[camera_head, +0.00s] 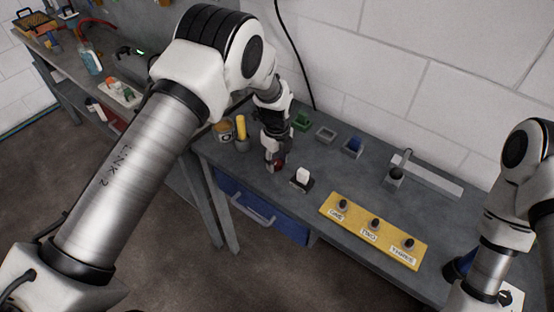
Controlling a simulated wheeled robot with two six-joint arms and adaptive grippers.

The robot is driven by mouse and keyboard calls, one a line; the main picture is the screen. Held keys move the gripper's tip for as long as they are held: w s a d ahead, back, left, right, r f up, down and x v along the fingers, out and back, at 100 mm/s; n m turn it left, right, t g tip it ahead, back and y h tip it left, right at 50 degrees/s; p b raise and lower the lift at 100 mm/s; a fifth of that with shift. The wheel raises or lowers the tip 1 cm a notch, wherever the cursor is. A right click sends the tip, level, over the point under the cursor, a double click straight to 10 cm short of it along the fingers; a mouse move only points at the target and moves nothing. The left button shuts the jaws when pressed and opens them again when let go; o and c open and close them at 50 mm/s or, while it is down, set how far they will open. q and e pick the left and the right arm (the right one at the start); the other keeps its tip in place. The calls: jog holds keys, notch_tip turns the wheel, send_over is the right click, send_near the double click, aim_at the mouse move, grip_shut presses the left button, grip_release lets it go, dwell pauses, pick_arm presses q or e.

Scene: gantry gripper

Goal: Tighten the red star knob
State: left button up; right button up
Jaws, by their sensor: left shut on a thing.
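My left gripper (275,160) points down over the left part of the grey workbench, near its front edge. It is shut on the red star knob (280,165); only a small dark red part shows between and beside the fingers. What the knob is mounted on is mostly hidden by the gripper. My right arm comes in at the right edge, and its gripper is not in view.
A small block with a white piece (302,178) stands just right of the gripper. A yellow labelled panel (388,235) with black knobs lies at the front. A grey stand (432,180) lies right.

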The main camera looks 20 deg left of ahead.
aim_at(276, 162)
pick_arm(q)
jog(key=shift+s+f, duration=0.1)
jog(key=o, duration=1.1)
notch_tip(276, 162, up, 12)
